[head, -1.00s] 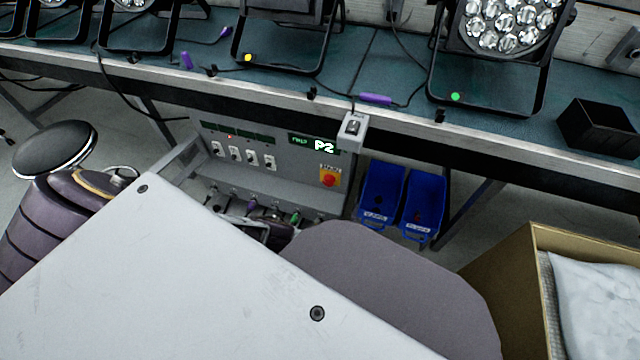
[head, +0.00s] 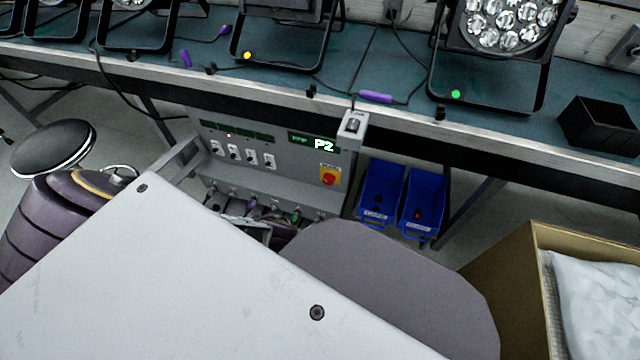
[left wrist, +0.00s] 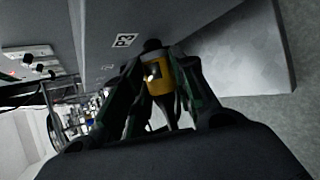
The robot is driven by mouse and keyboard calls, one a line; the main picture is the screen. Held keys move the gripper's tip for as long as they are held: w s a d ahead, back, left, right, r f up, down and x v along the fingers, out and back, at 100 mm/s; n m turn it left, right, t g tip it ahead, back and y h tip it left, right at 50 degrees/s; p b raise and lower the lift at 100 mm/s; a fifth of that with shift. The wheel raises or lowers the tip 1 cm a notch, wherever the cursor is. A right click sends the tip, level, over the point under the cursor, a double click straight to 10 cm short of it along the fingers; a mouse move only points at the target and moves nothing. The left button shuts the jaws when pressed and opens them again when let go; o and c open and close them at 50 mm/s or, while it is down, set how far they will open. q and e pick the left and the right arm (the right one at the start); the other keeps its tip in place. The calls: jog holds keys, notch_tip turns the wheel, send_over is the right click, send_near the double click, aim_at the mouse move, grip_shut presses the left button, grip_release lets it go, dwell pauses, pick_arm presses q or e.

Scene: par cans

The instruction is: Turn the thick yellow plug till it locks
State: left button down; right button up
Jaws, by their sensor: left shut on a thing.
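The thick yellow plug (left wrist: 161,80) shows in the left wrist view, with a dark end toward a black socket (left wrist: 152,45) under the grey panel, beside a P2 label (left wrist: 124,40). My left gripper (left wrist: 165,88) is shut on the plug, one dark finger on each side. I cannot tell from this view whether the plug is locked. In the head view, my left gripper (head: 258,228) is small, at the foot of the grey power box (head: 285,175), and partly hidden by my own body. The yellow plug cannot be made out there. My right gripper is not in view.
The box has a row of switches, a red knob on yellow (head: 328,177) and purple and green plugs along its bottom. Two blue bins (head: 380,190) hang to its right. A bench (head: 400,75) with par cans runs above. A stool (head: 52,148) and an open carton (head: 515,270) stand either side.

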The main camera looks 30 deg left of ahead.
pick_arm(q)
jog(key=shift+s+d, duration=0.1)
jog(key=c, duration=1.1)
grip_release()
jog(key=shift+d+r, duration=0.2)
jog(key=v, duration=1.1)
jog(key=shift+s+d, duration=0.15)
dwell(0.4)
